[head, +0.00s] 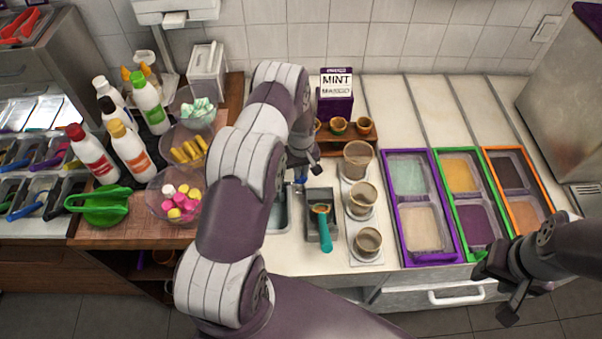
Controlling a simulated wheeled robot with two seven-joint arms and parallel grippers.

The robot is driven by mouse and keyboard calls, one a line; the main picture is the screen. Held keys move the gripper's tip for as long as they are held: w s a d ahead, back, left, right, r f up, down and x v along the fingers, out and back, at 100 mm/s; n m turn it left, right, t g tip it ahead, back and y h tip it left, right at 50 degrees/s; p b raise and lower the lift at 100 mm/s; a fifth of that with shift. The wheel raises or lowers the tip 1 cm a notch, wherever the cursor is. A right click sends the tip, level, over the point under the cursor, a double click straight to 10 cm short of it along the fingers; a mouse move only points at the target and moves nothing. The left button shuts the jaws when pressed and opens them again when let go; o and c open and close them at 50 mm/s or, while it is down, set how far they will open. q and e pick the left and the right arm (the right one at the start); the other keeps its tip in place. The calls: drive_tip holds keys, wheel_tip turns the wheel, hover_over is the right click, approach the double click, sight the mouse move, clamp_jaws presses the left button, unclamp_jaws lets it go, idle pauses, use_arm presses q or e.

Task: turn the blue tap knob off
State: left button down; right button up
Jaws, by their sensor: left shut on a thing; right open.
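My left gripper (302,166) is at the tap, just past the end of my big grey and purple arm in the middle of the head view. It is shut on the blue tap knob (300,180), of which only a small blue bit shows below the fingers. The way the knob is turned cannot be made out. The sink (279,215) below is partly hidden by my arm. My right gripper (496,287) is open and empty at the lower right, in front of the counter edge.
A grey bin with a teal-handled scoop (323,229) stands right of the sink. Several cups (361,199) stand in a row beside it. A mint box (336,97) is behind. Framed topping tubs (428,207) fill the right counter; bottles and bowls (177,206) are left.

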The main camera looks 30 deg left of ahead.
use_arm(q)
drive_tip(key=n+b, duration=0.1)
drive_tip(key=n, duration=0.1)
drive_tip(key=n+b, duration=0.1)
drive_tip(key=b, duration=0.1)
drive_tip(key=shift+f+n, duration=0.2)
drive_tip(key=shift+n, duration=0.2)
drive_tip(key=n+b, duration=0.2)
drive_tip(key=n, duration=0.1)
drive_tip(key=n+b, duration=0.2)
drive_tip(key=n, duration=0.2)
drive_tip(key=shift+r, duration=0.1)
drive_tip(key=shift+r+n+b, duration=0.1)
drive_tip(key=shift+n+b, duration=0.9)
drive_tip(key=shift+n, duration=1.1)
drive_tip(key=c, duration=1.1)
unclamp_jaws()
drive_tip(key=shift+c, duration=0.2)
